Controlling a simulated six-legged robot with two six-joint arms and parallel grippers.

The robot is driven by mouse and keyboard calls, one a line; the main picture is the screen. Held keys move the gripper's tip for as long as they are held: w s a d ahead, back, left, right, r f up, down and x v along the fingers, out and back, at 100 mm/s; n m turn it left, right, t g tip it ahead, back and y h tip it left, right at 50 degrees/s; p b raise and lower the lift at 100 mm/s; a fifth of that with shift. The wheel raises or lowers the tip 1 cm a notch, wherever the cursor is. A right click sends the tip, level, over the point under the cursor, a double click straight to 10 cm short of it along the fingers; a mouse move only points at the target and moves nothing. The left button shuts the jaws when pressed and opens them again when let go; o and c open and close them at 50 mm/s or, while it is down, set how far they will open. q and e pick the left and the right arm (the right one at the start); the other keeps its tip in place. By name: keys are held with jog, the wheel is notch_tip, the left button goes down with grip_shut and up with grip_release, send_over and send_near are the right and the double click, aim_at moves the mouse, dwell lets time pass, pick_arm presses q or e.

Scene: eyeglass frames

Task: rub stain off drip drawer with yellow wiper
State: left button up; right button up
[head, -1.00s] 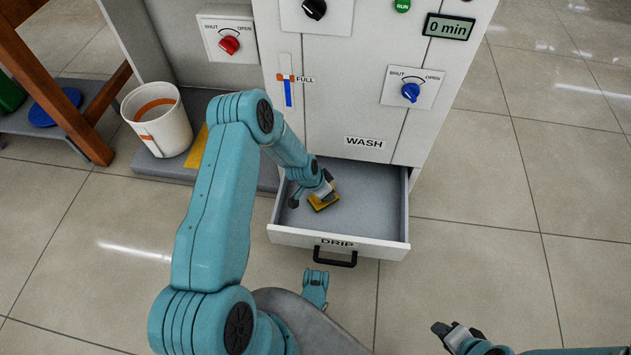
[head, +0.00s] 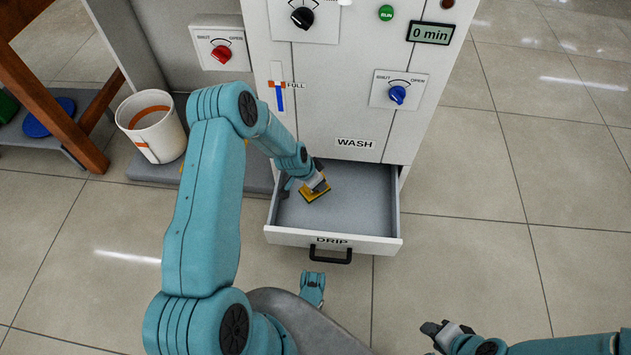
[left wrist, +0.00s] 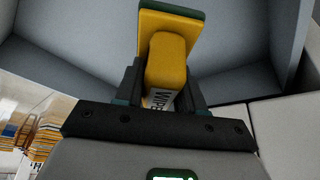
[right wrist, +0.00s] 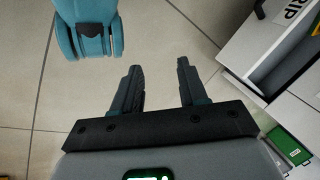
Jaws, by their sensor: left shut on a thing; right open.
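The drip drawer (head: 345,241) is pulled out under the WASH panel, with a grey floor. My left gripper (head: 314,184) reaches down into it and is shut on the yellow wiper (head: 313,194). The wiper is at the left of the drawer floor. In the left wrist view the wiper (left wrist: 168,58) sits between the fingers, with a dark green pad at its far end. I see no stain on the visible drawer floor; the part under the wiper and gripper is hidden. My right gripper (right wrist: 160,85) is open and empty, above the tiled floor, outside the drawer.
A white bucket (head: 152,127) with orange bands stands left of the cabinet on a grey ledge. A wooden stand (head: 53,105) is at the far left. The cabinet front carries red, black and blue knobs. Tiled floor to the right is clear.

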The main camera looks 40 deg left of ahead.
pick_arm(q)
jog(key=shift+r+p, duration=0.45)
jog(key=shift+r, duration=0.65)
